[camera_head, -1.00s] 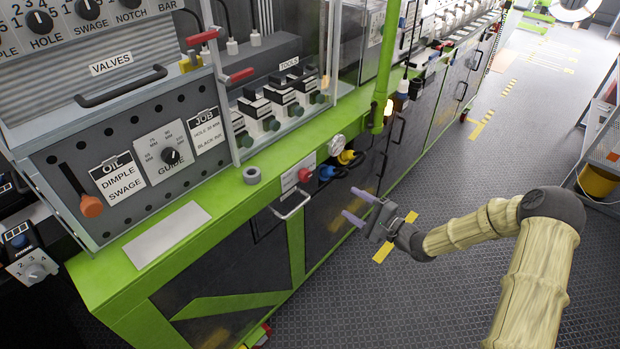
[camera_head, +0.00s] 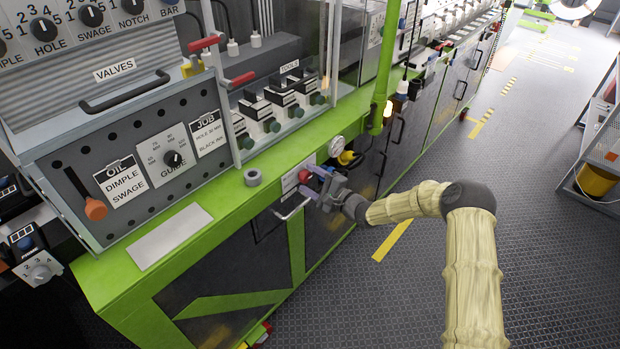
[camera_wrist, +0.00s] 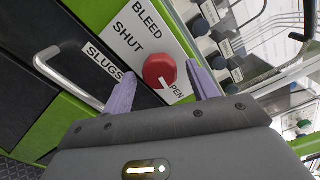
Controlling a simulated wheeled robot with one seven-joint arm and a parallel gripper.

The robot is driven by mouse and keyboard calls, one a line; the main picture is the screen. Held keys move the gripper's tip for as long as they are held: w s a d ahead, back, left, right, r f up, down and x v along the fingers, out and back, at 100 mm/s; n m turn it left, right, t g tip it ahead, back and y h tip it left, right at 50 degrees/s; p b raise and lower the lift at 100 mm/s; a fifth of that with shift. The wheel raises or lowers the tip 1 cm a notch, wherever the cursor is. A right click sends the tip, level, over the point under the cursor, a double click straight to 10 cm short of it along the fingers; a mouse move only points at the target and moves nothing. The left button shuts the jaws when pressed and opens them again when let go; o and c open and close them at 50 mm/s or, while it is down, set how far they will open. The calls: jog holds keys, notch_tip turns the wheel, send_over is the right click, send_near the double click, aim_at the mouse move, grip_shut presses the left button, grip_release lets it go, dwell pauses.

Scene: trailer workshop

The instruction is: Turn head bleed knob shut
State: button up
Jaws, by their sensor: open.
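The red bleed knob (camera_head: 303,176) sits on a white plate on the front of the green bench. In the wrist view the round red knob (camera_wrist: 160,70) has a white pointer mark on its lower edge, toward the partly hidden "OPEN" lettering. "BLEED" and "SHUT" read on the white plate (camera_wrist: 140,35) above and left of it. My gripper (camera_head: 315,184) is in front of the plate, open. In the wrist view its two purple fingers (camera_wrist: 160,87) stand wide apart, one on each side of the knob, and I see no contact. The right finger covers part of the plate.
A metal handle (camera_head: 292,211) sticks out just below the plate; it also shows beside the "SLUGS" label in the wrist view (camera_wrist: 62,75). A yellow fitting (camera_head: 347,158) and a gauge (camera_head: 336,143) are close right of my gripper. The aisle floor (camera_head: 420,280) is clear.

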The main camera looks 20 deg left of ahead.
jog(key=shift+w+a, duration=0.1)
jog(key=shift+a, duration=0.25)
jog(key=c, duration=1)
